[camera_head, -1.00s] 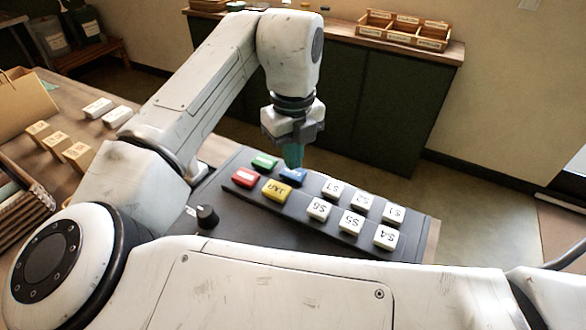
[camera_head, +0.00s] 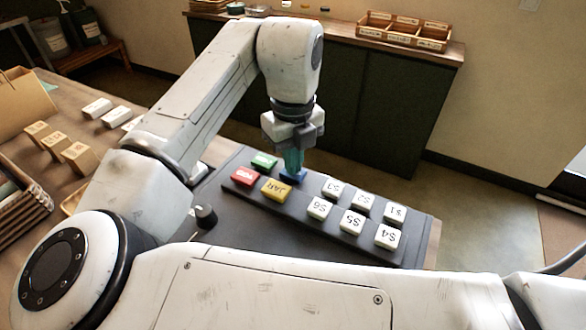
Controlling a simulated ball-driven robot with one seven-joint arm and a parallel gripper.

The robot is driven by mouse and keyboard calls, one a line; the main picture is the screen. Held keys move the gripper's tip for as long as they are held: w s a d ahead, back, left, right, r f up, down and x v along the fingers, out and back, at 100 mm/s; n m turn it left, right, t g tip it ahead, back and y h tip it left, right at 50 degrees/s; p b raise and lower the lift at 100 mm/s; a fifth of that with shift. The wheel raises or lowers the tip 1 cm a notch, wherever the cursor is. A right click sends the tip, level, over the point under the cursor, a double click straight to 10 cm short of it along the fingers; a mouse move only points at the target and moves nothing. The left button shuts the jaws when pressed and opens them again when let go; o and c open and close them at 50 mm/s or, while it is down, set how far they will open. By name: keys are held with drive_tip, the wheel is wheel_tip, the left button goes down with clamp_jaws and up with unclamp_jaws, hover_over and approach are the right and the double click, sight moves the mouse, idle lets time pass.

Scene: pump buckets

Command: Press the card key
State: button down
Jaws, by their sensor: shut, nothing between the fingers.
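A dark key panel (camera_head: 260,222) lies on the table with coloured keys at its left part. The blue key (camera_head: 301,177) is partly hidden behind my gripper, and its label cannot be read. The green key (camera_head: 263,160), the red key (camera_head: 244,176) and the yellow key (camera_head: 276,190) marked JAR are beside it. No label reading "card" is legible. My gripper (camera_head: 292,173) is shut and empty, pointing down with its teal fingertips at the blue key. They appear to touch it, but I cannot tell whether it is pressed down.
White keys (camera_head: 352,221) marked S1 to S6 fill the panel's right part. A black knob (camera_head: 206,215) stands at its left front. Wooden blocks (camera_head: 79,157) and white blocks (camera_head: 97,108) are on the table at left. A wooden compartment tray (camera_head: 403,36) sits on the back counter.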

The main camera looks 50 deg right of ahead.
drive_tip(key=shift+f, duration=0.25)
drive_tip(key=shift+r+p, duration=2.9)
drive_tip(key=shift+r, duration=0.7)
